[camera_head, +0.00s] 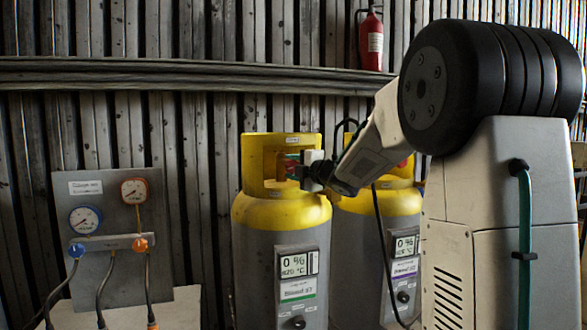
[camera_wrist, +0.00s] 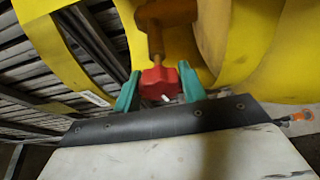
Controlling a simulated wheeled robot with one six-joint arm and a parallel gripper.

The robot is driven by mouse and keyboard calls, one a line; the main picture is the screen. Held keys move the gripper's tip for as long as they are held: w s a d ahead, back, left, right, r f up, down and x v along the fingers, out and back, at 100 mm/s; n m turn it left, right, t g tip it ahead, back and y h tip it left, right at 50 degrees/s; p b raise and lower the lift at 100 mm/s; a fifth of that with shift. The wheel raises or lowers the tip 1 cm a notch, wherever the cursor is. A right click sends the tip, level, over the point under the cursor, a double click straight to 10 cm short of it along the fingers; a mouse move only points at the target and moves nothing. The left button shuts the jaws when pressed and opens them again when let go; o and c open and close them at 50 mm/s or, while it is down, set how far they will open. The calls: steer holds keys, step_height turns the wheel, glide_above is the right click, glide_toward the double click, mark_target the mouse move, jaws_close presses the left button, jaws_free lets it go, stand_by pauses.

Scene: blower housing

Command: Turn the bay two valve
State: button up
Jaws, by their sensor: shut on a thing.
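A grey cylinder with a yellow top (camera_head: 281,212) stands left of my arm in the head view. Its valve is inside the yellow collar (camera_head: 262,139). My gripper (camera_head: 292,165) reaches into the collar opening from the right. In the wrist view, the red valve knob (camera_wrist: 160,82) sits between the teal fingers of my gripper (camera_wrist: 159,88), which are shut on it. The orange-brown valve stem (camera_wrist: 155,42) shows behind the knob. The head view shows little of the knob. I cannot read a bay number on the cylinder.
A second yellow-topped cylinder (camera_head: 375,204) stands close on the right, partly behind my arm. A gauge panel (camera_head: 110,190) with hoses is at the left. A red fire extinguisher (camera_head: 371,42) hangs on the slatted wall above.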

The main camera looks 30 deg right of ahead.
steer(key=shift+n, duration=0.5)
steer(key=shift+f+g, duration=0.1)
steer(key=shift+g, duration=0.2)
steer(key=o, duration=1)
steer(key=shift+c, duration=0.2)
steer(key=s, duration=0.7)
steer(key=shift+s+d+r, duration=0.2)
steer(key=shift+s+d, duration=0.2)
